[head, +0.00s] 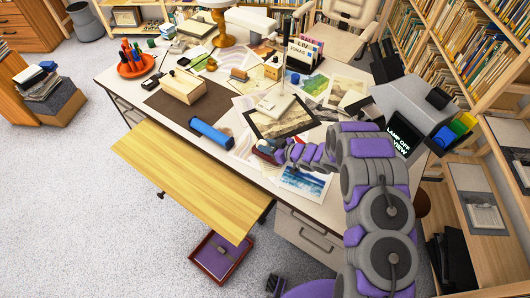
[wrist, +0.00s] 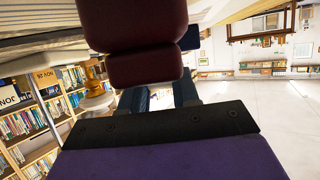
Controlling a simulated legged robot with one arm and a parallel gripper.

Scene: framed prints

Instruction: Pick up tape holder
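My gripper (head: 265,150) is at the end of my purple and grey arm, low over the front part of the cluttered desk. Its dark red and blue parts show small there. In the wrist view, dark red blocks (wrist: 146,62) and blue-grey bars stand beyond a black plate. I cannot surely pick out the tape holder; a small orange-brown item (head: 238,75) and a tan item (head: 272,72) on the desk are too small to identify.
The white desk (head: 107,77) holds loose prints (head: 303,182), a blue roll (head: 211,133), a wooden box (head: 182,87) and an orange pen holder (head: 136,66). A yellow wooden board (head: 190,178) juts out in front. Bookshelves (head: 448,45) stand right; carpet is open left.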

